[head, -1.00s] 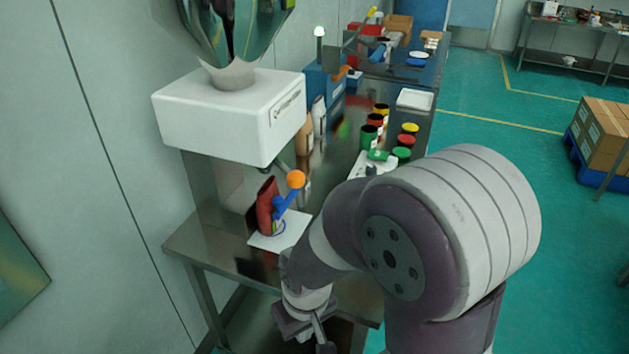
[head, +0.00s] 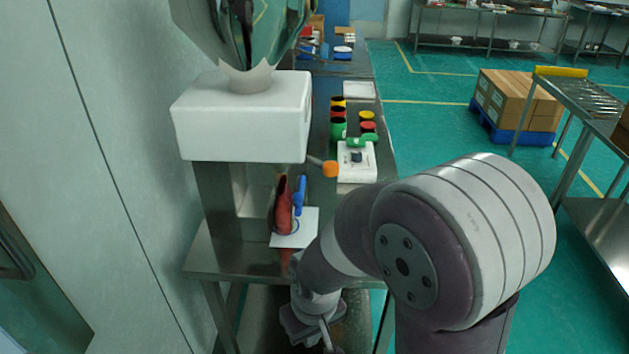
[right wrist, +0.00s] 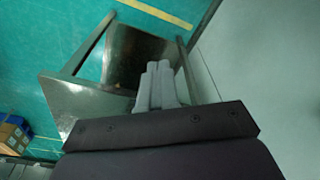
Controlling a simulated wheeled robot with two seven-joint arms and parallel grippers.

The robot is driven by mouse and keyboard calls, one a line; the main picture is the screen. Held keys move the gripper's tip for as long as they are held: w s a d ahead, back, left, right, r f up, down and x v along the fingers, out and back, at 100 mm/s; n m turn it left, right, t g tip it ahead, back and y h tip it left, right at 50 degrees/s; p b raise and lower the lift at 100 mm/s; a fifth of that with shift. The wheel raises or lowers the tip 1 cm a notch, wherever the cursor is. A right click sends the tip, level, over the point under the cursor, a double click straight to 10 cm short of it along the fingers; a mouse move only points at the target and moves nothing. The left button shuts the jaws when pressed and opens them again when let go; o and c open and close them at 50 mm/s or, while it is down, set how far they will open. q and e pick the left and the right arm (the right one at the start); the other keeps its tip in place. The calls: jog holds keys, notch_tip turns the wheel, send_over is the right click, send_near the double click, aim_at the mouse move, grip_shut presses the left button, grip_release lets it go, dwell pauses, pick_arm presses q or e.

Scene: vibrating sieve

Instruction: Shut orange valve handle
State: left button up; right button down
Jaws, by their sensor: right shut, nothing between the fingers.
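The orange valve handle (head: 330,169) shows in the head view as a round orange knob on a short rod, by the lower right edge of the white sieve box (head: 242,128). My right gripper (head: 325,338) is low at the bottom of the head view, below and apart from the handle, near the table's front edge. In the right wrist view its two grey fingers (right wrist: 158,82) are together with nothing between them. The valve body behind the knob is mostly hidden. My left gripper is not in view.
A red scoop (head: 284,205) and a blue tool (head: 299,195) stand on a white sheet (head: 308,226) on the steel table (head: 226,262). Right of the knob is a white scale (head: 357,172) with a green item. Several coloured jars (head: 338,126) stand behind.

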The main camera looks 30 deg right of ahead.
aim_at(327, 172)
jog(key=w+a+r+m+t+h+b, duration=0.1)
jog(key=w+r+m+t+b, duration=0.3)
jog(key=w, duration=0.7)
jog(key=w+a+r+n+t+h+p, duration=0.1)
jog(key=w+a+r+t, duration=0.1)
jog(key=w+t, duration=0.6)
jog(key=d+r+m+g+h+b, duration=0.1)
jog(key=d+r+m+g+h, duration=0.3)
jog(key=d+m+h, duration=0.4)
jog(key=r+h, duration=0.1)
jog(key=h, duration=0.3)
jog(key=shift+d+m+b, duration=0.25)
jog(key=shift+m+b, duration=0.05)
jog(key=shift+b, duration=0.1)
jog(key=shift+w+r, duration=0.1)
jog(key=shift+w, duration=0.05)
jog(key=p+x, duration=0.1)
jog(key=x, duration=1.3)
jog(key=shift+r+p, duration=0.15)
jog(key=shift+p, duration=0.2)
